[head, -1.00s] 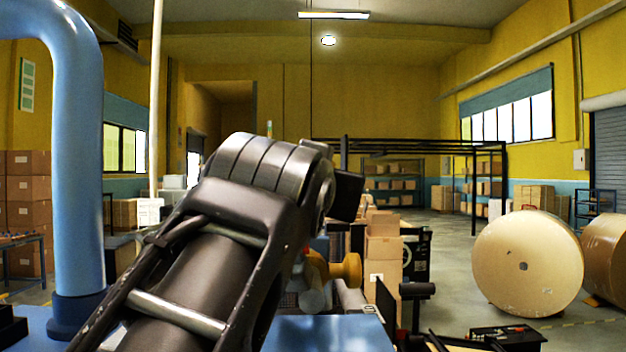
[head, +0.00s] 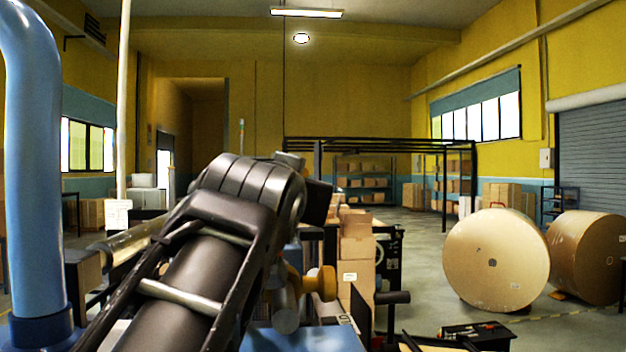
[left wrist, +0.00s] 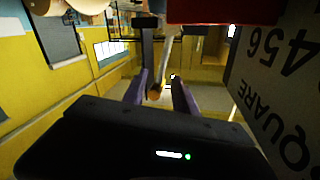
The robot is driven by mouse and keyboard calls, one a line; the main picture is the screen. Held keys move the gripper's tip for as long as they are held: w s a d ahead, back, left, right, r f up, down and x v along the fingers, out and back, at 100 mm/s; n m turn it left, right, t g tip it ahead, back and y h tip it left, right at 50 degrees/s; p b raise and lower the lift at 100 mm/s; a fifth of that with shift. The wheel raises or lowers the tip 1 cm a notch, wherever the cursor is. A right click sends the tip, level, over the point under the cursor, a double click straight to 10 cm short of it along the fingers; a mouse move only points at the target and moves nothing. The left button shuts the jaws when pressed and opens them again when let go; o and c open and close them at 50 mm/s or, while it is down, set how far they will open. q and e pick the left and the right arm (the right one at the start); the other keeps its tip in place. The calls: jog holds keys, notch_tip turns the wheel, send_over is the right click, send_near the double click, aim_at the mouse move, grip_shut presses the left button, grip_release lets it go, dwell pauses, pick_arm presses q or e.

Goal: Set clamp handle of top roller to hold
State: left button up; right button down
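In the left wrist view, my left gripper (left wrist: 160,97) has its two fingers apart. A slim bar with an orange-brown end (left wrist: 156,88) shows between them; it may be the clamp handle, and I cannot tell if it touches either finger. In the head view, a dark arm with a thick black joint fills the lower middle and hides what is behind it; its gripper cannot be made out. A yellow-orange knob (head: 325,282) shows just right of this arm. A metallic cylinder (head: 132,243) lies left of it; I cannot tell if it is the top roller. My right gripper is not in view.
A blue curved pipe (head: 32,170) stands close at left. A red part (left wrist: 225,10) and a pale panel with lettering (left wrist: 280,90) are close to the left wrist. Stacked cartons (head: 356,250) stand beyond the arm. Large kraft rolls (head: 495,262) stand on the right floor.

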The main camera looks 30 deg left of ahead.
pick_arm(q)
jog(key=shift+p+x, duration=0.5)
jog(key=shift+x, duration=1.25)
jog(key=shift+c, duration=0.2)
